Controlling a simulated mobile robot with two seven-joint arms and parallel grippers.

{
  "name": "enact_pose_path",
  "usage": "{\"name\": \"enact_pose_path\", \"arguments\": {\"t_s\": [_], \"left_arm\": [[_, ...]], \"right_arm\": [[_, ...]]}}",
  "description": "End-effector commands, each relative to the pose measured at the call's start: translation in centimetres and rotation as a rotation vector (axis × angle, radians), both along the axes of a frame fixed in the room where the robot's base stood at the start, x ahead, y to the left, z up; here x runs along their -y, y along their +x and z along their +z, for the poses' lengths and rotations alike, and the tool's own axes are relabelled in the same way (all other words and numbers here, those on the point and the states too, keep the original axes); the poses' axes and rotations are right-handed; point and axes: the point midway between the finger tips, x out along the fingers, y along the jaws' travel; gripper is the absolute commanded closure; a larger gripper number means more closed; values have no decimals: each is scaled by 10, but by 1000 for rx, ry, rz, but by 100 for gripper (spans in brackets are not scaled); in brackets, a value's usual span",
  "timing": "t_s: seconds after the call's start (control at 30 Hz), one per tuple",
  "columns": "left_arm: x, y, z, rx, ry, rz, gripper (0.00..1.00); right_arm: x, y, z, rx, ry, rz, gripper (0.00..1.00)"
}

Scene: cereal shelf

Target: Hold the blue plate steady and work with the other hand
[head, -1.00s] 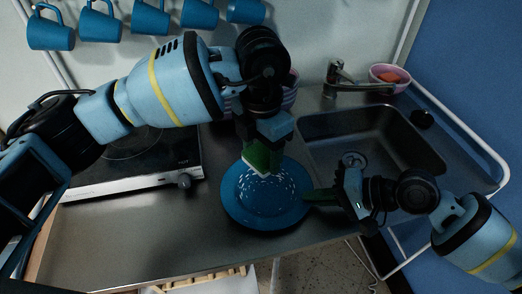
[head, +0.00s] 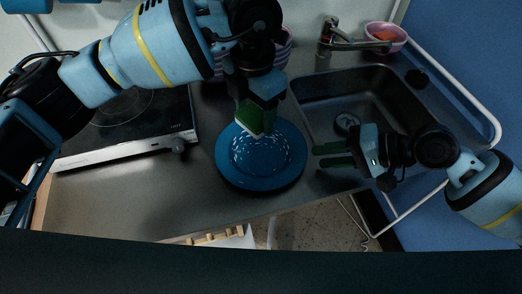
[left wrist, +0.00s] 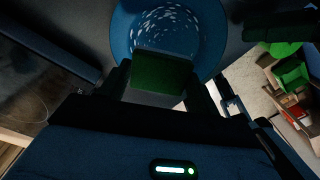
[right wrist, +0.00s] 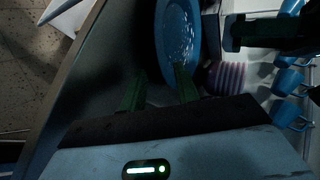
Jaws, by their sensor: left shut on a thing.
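The blue plate (head: 283,177) lies on the metal counter left of the sink, with white specks scattered over its middle. It also shows in the left wrist view (left wrist: 217,35) and the right wrist view (right wrist: 166,22). My left gripper (head: 257,108) is shut on a green sponge-like block (left wrist: 162,74) and holds it over the far part of the plate. I cannot tell whether the block touches the plate. My right gripper (head: 318,156) is open and empty, its green fingers spread just right of the plate's rim, apparently clear of it.
The sink (head: 400,107) with its faucet (head: 340,38) is to the right. A pink bowl (head: 386,37) stands behind it. A striped stack of bowls (head: 283,52) stands behind my left gripper. A stove (head: 135,125) is at left. The counter's front left is clear.

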Motion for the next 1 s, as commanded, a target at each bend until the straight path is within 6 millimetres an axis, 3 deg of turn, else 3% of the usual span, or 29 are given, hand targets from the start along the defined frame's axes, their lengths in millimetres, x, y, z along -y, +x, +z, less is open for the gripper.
{"name": "enact_pose_path", "arguments": {"t_s": [0.2,0.4,0.77,1.0], "left_arm": [[0,0,1,1,-1,0,59],[0,0,1,1,0,0,59],[0,0,2,3,0,0,59],[0,0,19,23,-1,0,59]], "right_arm": [[37,-9,24,2,-1,-2,69],[58,-14,39,4,3,-2,69],[66,-16,46,7,6,1,69],[81,-20,57,7,3,-1,69]]}}
